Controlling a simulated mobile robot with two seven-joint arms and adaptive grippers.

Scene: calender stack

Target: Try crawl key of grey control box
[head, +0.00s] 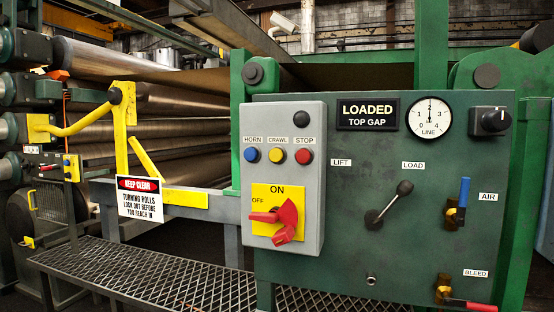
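The grey control box (311,190) is mounted at the left side of a green panel. Near its top is a row of three round buttons. The yellow one under the label CRAWL (276,155) is in the middle. The blue HORN button (251,155) is to its left and the red STOP button (304,156) to its right. A black round part (300,118) sits above them. Below is a red rotary handle (288,217) on a yellow ON/OFF plate (265,190); I cannot tell its setting for sure. Neither of my grippers is in view.
The green panel (340,260) carries a LOADED TOP GAP sign (367,114), a dial (429,118), a lever (390,203) and AIR and BLEED valves. Left are large rolls (130,60), yellow guard bars (122,130), a KEEP CLEAR sign (139,199) and a grated step (170,285).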

